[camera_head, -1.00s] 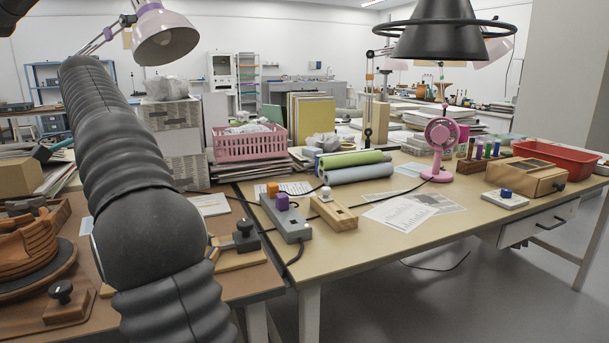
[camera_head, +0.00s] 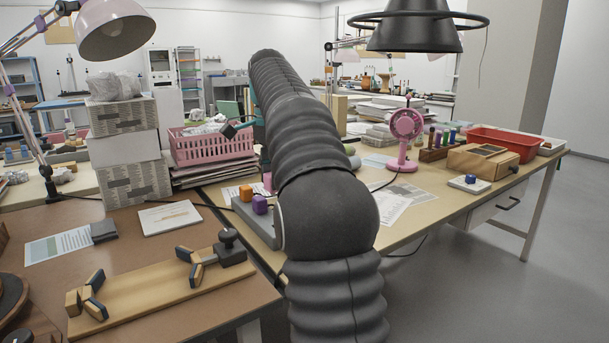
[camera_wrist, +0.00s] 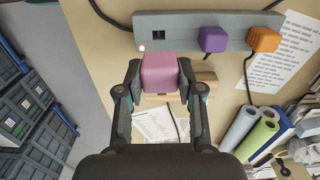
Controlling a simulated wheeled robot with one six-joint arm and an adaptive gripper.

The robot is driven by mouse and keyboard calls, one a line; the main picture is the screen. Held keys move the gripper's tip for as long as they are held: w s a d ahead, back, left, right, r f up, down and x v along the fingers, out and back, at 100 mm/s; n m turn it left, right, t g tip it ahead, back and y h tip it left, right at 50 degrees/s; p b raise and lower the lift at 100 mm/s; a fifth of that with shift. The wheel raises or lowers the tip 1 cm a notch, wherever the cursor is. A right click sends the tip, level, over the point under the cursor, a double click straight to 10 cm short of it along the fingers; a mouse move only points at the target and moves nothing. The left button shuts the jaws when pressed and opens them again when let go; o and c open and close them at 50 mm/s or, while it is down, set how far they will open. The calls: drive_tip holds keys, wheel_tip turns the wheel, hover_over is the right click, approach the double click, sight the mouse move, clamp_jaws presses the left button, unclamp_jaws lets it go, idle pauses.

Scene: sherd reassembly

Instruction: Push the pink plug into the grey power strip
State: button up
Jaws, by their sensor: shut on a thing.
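The pink plug (camera_wrist: 160,72) is between the two fingers of my gripper (camera_wrist: 160,75) in the wrist view. The grey power strip (camera_wrist: 185,25) runs across the top of that view. One bare socket (camera_wrist: 158,37) shows just above the pink plug in the picture; the plug appears outside it. A purple plug (camera_wrist: 212,39) and an orange plug (camera_wrist: 264,39) sit in the strip to the right. In the head view my arm covers my gripper and part of the strip (camera_head: 243,212); a small pink patch shows beside the arm, behind the purple plug.
A wooden block (camera_wrist: 207,77) is partly hidden behind the pink plug. A black cable (camera_wrist: 105,18) runs by the strip's left end. Rolled mats (camera_wrist: 245,130) and papers lie nearby. A pink basket (camera_head: 212,146) and a pink fan (camera_head: 405,130) stand on the tables.

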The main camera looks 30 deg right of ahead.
drive_tip(key=shift+s+d+f, duration=0.1)
drive_tip(key=shift+f, duration=0.2)
drive_tip(key=shift+d+f, duration=0.1)
drive_tip(key=shift+f, duration=0.85)
drive_tip(key=shift+f+b, duration=1.3)
drive_tip(key=shift+f, duration=1)
drive_tip(key=shift+p, duration=1)
drive_tip(key=shift+f+b, duration=0.55)
drive_tip(key=shift+f, duration=0.45)
idle(0.5)
drive_tip(key=o, duration=1.6)
